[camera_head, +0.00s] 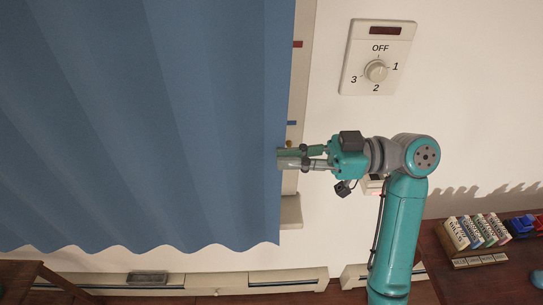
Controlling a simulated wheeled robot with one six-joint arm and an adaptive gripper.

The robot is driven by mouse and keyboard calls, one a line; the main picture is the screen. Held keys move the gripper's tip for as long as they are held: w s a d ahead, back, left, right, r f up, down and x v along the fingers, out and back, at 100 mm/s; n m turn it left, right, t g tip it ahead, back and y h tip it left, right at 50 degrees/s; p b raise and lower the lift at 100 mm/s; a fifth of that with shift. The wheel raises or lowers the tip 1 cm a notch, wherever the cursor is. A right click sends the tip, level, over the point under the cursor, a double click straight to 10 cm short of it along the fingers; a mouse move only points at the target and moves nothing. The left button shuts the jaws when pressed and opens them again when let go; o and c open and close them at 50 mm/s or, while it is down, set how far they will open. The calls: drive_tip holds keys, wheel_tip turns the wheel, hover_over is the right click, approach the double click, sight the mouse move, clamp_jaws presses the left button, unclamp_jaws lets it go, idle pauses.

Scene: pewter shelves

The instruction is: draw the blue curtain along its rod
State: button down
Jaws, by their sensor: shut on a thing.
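The blue curtain (150,120) hangs in soft folds over the left half of the head view. Its wavy lower hem shows above the floor-level baseboard. My gripper (283,158) is at the curtain's right edge, reaching in from the right, and is shut on that edge. The fingers overlap the cloth in the lower part of the curtain. The rod is out of view above the picture. What lies behind the curtain is hidden except for a pale frame strip (299,85) along its right edge.
A wall dial (376,71) marked OFF, 1, 2, 3 is right of the curtain. A shelf (465,270) at lower right bears a row of books (476,231) and blue items (521,224). Brown wooden furniture (30,280) stands at lower left. The wall between curtain and dial is bare.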

drive_tip(key=shift+d, duration=0.15)
drive_tip(key=c, duration=1.3)
unclamp_jaws()
drive_tip(key=shift+d, duration=0.15)
drive_tip(key=d, duration=1.2)
